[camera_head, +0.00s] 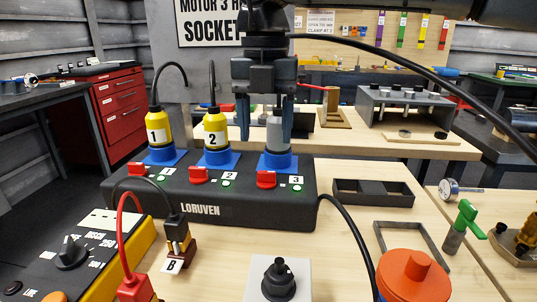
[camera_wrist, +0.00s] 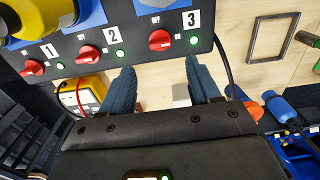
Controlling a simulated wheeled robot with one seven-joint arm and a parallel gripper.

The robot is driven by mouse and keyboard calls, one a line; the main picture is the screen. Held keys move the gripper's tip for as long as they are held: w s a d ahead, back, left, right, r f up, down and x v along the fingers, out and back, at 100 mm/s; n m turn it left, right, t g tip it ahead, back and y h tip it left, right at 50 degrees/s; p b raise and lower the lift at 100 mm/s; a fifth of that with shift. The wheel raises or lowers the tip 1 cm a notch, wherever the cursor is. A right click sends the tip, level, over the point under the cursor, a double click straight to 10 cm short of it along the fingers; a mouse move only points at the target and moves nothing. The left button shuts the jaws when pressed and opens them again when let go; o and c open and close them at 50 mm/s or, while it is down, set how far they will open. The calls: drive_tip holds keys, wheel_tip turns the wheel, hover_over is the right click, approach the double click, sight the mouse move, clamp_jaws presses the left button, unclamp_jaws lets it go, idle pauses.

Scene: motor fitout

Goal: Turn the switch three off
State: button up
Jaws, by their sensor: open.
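The wrist view shows my gripper (camera_wrist: 160,68) apart from the knob.
Red switches one (camera_head: 137,169) and two (camera_head: 199,175) sit to the left on the same box (camera_head: 230,205). Yellow plugs (camera_head: 157,128) and (camera_head: 215,128) stand in their blue sockets. A black cable leaves the box's right side. A black tray (camera_head: 372,191) lies to the right.

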sight(267, 172)
drive_tip(key=shift+w+f, duration=0.2)
drive_tip(key=shift+w, duration=0.05)
wheel_tip(267, 172, down, 7)
drive_tip(key=shift+f+b, duration=0.15)
drive_tip(key=shift+b, duration=0.2)
drive_tip(key=shift+c, duration=0.3)
drive_tip(key=c, duration=1)
